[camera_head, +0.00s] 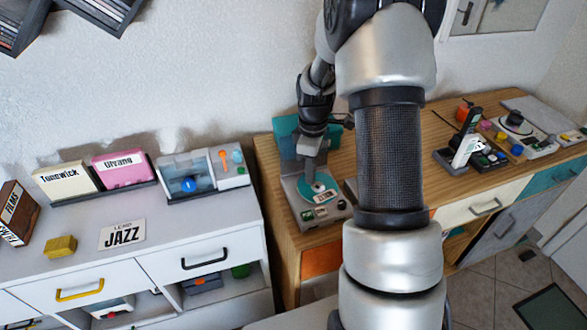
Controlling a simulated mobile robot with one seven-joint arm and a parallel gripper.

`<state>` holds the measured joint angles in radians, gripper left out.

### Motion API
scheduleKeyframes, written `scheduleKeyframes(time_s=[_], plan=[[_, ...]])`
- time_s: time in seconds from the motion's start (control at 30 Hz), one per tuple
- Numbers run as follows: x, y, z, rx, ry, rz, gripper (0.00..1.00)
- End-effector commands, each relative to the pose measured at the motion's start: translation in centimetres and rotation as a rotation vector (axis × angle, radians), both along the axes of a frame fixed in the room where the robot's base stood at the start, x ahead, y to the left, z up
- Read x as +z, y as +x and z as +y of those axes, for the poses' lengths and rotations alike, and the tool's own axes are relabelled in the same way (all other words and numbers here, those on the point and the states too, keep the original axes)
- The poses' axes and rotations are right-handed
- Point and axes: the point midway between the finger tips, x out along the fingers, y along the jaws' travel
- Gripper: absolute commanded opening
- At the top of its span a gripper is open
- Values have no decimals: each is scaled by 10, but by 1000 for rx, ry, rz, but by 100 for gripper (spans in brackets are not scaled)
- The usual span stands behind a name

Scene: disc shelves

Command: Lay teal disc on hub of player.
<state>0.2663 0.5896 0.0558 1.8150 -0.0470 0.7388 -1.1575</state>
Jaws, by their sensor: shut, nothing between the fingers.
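The teal disc (331,186), with a pale label, lies flat on the player. It looks centred over the hub, but the hub itself is hidden, so I cannot tell if it is fully seated. My gripper (311,178) points down just above or at the disc's far left part. It is shut and empty. I cannot tell whether its tips touch the disc.
My arm covers the middle of the wooden cabinet (425,128). Left, a white cabinet (190,218) carries a cream box (66,186), a pink box (121,172), a clear-lidded device (187,184) and a JAZZ card (122,235). Another device (515,123) stands at right.

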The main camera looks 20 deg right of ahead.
Motion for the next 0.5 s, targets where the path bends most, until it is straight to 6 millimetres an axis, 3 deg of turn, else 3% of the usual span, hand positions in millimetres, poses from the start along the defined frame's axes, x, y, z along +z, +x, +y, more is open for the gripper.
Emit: scheduleKeyframes(time_s=[0.13, 0.5], plan=[[-15, 1, 1, 1, 0, 0, 0], [-17, 1, 2, 1, 0, 2, 0]])
